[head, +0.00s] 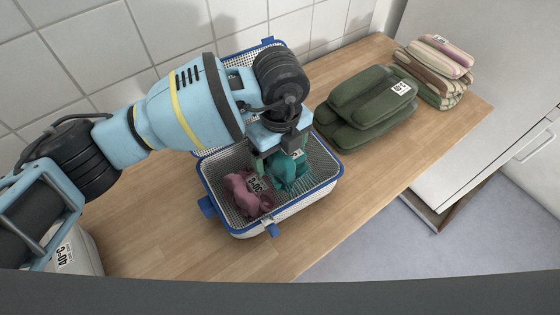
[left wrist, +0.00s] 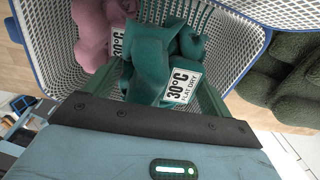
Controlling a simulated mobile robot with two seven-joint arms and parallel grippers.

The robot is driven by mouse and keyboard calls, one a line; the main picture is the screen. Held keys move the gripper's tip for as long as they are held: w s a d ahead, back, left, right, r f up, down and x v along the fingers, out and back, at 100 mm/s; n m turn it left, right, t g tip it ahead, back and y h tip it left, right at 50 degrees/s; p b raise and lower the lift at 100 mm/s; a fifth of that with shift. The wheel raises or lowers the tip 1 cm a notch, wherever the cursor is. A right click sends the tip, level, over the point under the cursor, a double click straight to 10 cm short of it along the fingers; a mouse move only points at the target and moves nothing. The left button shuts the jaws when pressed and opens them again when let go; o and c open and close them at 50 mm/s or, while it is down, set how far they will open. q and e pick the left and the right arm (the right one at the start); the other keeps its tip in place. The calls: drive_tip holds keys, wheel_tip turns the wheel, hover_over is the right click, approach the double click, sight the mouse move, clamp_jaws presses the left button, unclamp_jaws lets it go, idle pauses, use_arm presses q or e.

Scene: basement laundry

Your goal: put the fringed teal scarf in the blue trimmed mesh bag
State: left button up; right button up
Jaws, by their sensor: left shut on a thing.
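The blue trimmed mesh bag (head: 327,183) stands open on the wooden counter, with its lid raised at the back. The fringed teal scarf (head: 292,178) is inside the bag's opening on the right side, its fringe spreading toward the right wall. My left gripper (head: 279,158) points down into the bag and is shut on the scarf. In the left wrist view the scarf (left wrist: 160,60) lies between the green fingers, with a white 30°C tag showing. Whether the scarf touches the bag's floor is hard to tell. My right gripper is not in view.
A pink cloth (head: 245,194) with a tag lies in the bag's left part, beside the scarf. Folded dark green towels (head: 365,112) and a striped folded stack (head: 437,70) sit to the right. A pale tagged container (head: 75,252) stands at lower left. The front counter is clear.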

use_arm(q)
drive_tip(key=shift+f, duration=1.95)
drive_tip(key=shift+f, duration=0.6)
drive_tip(key=o, duration=1)
drive_tip(key=shift+f, duration=0.15)
wheel_tip(320, 180, up, 14)
drive_tip(key=shift+f+p, duration=0.25)
drive_tip(key=shift+p, duration=0.05)
